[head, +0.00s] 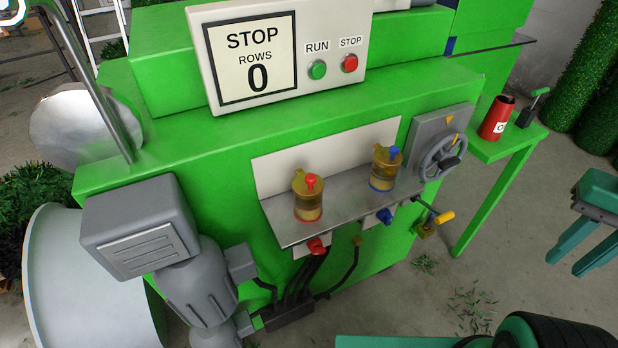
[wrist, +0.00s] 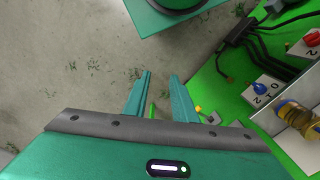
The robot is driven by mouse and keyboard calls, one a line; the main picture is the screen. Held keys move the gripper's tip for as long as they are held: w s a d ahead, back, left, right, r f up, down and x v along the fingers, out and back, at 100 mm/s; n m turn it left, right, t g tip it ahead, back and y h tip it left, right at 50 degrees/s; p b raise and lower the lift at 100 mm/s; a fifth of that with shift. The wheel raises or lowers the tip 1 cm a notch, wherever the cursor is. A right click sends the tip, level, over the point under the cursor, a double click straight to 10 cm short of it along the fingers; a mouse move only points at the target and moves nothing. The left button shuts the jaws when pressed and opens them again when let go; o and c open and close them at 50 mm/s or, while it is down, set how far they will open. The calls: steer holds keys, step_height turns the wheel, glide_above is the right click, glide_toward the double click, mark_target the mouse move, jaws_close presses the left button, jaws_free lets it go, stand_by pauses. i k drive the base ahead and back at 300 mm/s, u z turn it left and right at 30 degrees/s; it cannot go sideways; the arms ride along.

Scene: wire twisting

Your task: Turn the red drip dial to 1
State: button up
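The red drip dial (head: 317,246) sits on a pale plate on the green machine's front, below the shelf and the red-banded oil cup (head: 308,200). The red dial also shows at the right edge of the wrist view (wrist: 312,38); which number it points to cannot be read. A blue dial (head: 385,216) is to its right, on a plate whose numbers show in the wrist view (wrist: 261,88). My gripper (head: 566,264) is at the right in the head view, well apart from the dials. Its two fingers, also in the wrist view (wrist: 161,76), are apart with nothing held.
The metal shelf (head: 340,208) juts out above the dials and bears a second, blue-banded cup (head: 383,172). A yellow-handled crank (head: 443,217) and a handwheel (head: 440,160) stick out at the right. Black cables (head: 310,280) hang below. Open floor lies between my gripper and the machine.

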mark_target(315, 245)
steer(key=u, duration=1.2)
steer(key=k, duration=1.05)
steer(key=z, duration=0.25)
steer(key=i, duration=1)
